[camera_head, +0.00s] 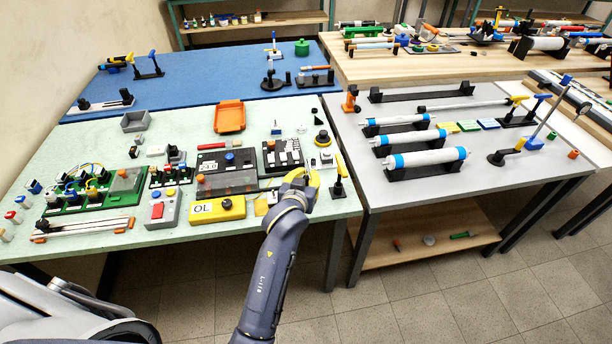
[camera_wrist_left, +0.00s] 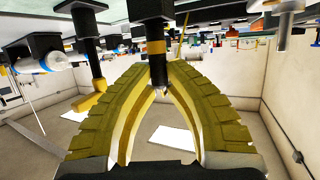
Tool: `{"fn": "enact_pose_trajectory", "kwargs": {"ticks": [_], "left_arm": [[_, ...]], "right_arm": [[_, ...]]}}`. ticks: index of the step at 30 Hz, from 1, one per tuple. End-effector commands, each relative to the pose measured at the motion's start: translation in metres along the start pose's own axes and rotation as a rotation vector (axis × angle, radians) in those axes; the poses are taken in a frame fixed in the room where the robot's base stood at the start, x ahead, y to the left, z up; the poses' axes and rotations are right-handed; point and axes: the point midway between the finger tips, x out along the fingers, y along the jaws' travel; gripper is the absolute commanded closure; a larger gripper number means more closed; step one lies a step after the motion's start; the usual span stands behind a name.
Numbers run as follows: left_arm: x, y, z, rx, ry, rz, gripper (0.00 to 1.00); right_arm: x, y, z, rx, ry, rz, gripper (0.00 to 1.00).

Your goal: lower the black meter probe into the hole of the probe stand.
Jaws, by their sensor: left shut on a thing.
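My left gripper (camera_head: 300,184) is over the front right part of the green bench mat. A small bright end shows between the fingers. A black block (camera_wrist_left: 150,10) lies in line with the probe; I cannot tell whether it is the probe stand or whether they touch. The hole is not visible. In the head view, my gripper hides the probe. My right gripper is not in view.
A yellow meter reading OL (camera_head: 217,210) lies left of my gripper. A black post with a yellow top (camera_head: 339,176) stands close on the right, also in the left wrist view (camera_wrist_left: 92,70). A black panel (camera_head: 282,157) lies behind. The bench edge is just in front.

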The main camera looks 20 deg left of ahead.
Motion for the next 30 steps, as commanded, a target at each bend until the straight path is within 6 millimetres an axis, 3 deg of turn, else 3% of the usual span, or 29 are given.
{"fn": "enact_pose_trajectory", "kwargs": {"ticks": [9,10,16,25,30], "left_arm": [[0.002,0.000,0.006,0.001,-0.001,0.000,1.00],[0.002,0.000,0.006,0.001,-0.001,0.000,0.85],[0.002,0.000,0.006,0.000,0.000,0.000,0.62],[0.002,0.000,0.004,0.000,0.000,0.000,0.62],[-0.002,0.000,-0.008,0.000,0.003,-0.001,0.62]], "right_arm": [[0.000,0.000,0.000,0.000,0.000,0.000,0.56],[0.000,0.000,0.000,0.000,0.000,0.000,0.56],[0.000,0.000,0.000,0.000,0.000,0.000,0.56],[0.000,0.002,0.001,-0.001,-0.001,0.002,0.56],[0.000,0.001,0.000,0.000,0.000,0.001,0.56]]}}
